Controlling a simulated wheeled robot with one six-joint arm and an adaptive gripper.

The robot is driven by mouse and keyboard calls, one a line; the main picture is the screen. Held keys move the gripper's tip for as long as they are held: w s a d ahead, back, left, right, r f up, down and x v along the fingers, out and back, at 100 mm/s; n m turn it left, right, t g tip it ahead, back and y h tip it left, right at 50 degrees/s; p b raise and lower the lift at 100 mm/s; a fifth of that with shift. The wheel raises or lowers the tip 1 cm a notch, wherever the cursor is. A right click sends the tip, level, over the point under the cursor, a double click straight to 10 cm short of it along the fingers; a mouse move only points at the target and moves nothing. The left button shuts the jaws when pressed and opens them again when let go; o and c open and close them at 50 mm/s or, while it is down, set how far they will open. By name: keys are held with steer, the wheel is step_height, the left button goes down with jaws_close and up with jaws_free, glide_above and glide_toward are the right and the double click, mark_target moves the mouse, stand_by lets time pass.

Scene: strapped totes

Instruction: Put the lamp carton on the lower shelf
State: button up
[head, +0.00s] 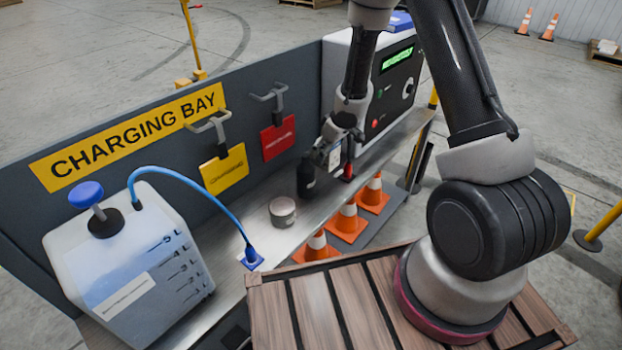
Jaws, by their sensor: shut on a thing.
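My gripper (340,138) is over the back part of the metal bench top (230,267), in front of the grey machine. It points down and is shut on a small pale box (335,158), which appears to be the lamp carton. The gripper and arm partly hide the box, and I cannot tell whether it touches the bench. A lower shelf (386,225) shows below the bench's right edge, with several orange cones (347,221) on it.
A black cylinder (306,180) and a red item (347,173) are close to the gripper. A round tin (283,212), blue plug (251,259) and white jug (130,255) stand nearer. Yellow (224,170) and red (279,138) tags hang on the back panel.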

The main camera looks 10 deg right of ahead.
step_height(320, 180, down, 7)
steer(key=shift+f, duration=0.1)
stand_by(0.4)
steer(key=o, duration=0.9)
steer(key=shift+c, duration=0.2)
